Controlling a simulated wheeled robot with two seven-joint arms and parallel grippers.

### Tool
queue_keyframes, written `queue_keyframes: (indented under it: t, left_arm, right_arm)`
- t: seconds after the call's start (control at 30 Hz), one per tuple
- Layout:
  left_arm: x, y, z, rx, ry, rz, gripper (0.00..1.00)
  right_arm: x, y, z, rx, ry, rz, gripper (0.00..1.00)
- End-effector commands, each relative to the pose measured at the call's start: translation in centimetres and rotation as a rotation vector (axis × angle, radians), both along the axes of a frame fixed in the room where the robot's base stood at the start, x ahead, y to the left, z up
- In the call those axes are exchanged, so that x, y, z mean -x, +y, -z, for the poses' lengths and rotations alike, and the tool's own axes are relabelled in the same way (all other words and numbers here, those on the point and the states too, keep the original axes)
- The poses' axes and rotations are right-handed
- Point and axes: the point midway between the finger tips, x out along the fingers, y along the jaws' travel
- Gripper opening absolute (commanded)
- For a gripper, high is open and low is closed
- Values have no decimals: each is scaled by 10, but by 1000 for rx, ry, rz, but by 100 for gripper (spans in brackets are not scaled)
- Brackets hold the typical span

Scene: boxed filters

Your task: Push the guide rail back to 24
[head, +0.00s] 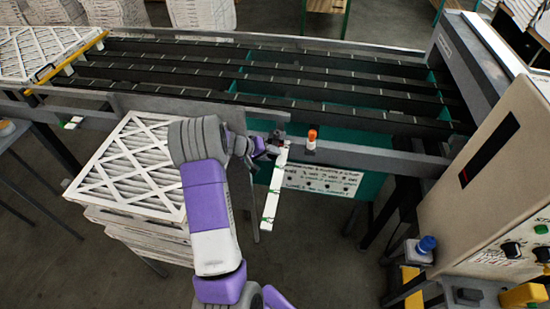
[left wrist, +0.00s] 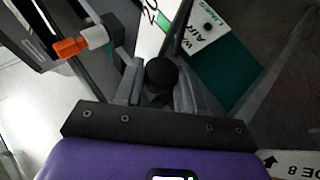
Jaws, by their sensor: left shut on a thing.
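The guide rail (head: 205,110) looks like a long grey bar along the near side of the conveyor, partly hidden by my left arm. My left gripper (head: 264,147) is at the near edge of the conveyor. In the left wrist view its fingers are shut around a round black knob (left wrist: 161,74). A white scale strip (head: 271,205) with green marks sticks out toward me beside the gripper. It also shows behind the knob in the left wrist view (left wrist: 152,38). Its numbers are too small or cut off to read. My right gripper is not in view.
An orange-capped fitting (head: 311,138) stands just right of the gripper, also in the left wrist view (left wrist: 70,47). A filter stack (head: 125,165) is at left. A white sign (head: 318,180) hangs below the conveyor frame. The control cabinet (head: 490,170) stands at right.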

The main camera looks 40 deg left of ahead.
Motion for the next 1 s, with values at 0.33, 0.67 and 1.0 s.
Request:
queue_keyframes:
  t: [0.33, 0.67, 1.0]
  left_arm:
    - [-3, 2, -3, -7, -5, -5, 61]
    - [-1, 1, -3, -6, -4, -3, 65]
    - [35, 15, -37, -8, -5, -7, 65]
  right_arm:
    - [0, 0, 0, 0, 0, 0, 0]
    - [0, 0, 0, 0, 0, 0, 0]
    - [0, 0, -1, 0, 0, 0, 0]
